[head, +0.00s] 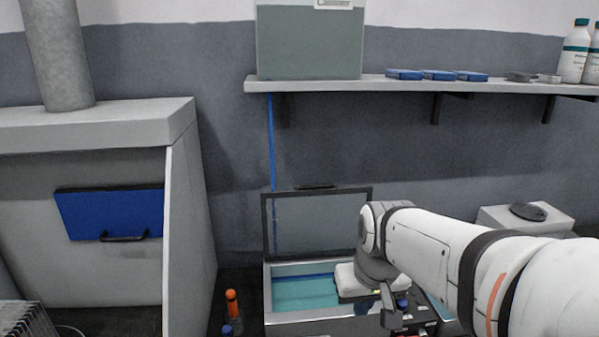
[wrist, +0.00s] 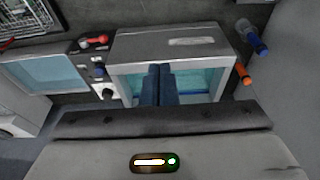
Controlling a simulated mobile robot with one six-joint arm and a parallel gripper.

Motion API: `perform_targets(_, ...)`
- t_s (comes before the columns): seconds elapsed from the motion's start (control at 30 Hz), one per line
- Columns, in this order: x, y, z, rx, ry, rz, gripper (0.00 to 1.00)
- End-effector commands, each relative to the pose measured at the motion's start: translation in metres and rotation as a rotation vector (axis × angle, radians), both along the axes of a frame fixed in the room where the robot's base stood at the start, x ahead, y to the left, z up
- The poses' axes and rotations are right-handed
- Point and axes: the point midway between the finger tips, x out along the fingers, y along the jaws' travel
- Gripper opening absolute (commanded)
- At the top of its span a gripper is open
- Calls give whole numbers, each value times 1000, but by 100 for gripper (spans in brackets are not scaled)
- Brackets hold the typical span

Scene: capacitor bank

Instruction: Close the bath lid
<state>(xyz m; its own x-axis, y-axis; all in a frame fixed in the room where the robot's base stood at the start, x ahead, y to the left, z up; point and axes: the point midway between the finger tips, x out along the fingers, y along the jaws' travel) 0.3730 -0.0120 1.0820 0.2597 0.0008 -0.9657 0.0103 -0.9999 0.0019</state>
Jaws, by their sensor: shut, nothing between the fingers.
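The bath (head: 295,318) is a grey box with teal liquid in its open top. Its lid (head: 317,222), a see-through panel in a dark frame, stands raised near upright at the back edge, with a dark handle on top. My gripper (head: 390,312) is in front of the lid, at the right of the bath, fingers pointing down, and shut with nothing held. In the wrist view my gripper's dark blue fingers (wrist: 160,85) lie together, seen against the bath's opening (wrist: 205,82). Contact with the bath cannot be told. The lid is not clearly visible in the wrist view.
An orange-capped bottle (head: 231,300) and a blue-capped bottle (head: 227,331) stand left of the bath. A blue knob (wrist: 99,71) and a second teal basin (wrist: 42,72) lie on its other side. A wall shelf (head: 400,88) overhangs behind. A grey hood (head: 185,200) stands left.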

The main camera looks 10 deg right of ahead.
Motion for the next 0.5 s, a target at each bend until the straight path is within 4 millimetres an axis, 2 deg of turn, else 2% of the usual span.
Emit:
perform_targets(0.03,29,-1,27,1,-11,-2,0)
perform_targets(0.2,120,-3,81,2,-57,-8,0)
perform_targets(0.3,173,-5,106,3,-85,-10,0)
perform_targets(0.5,271,-9,140,3,-140,-14,0)
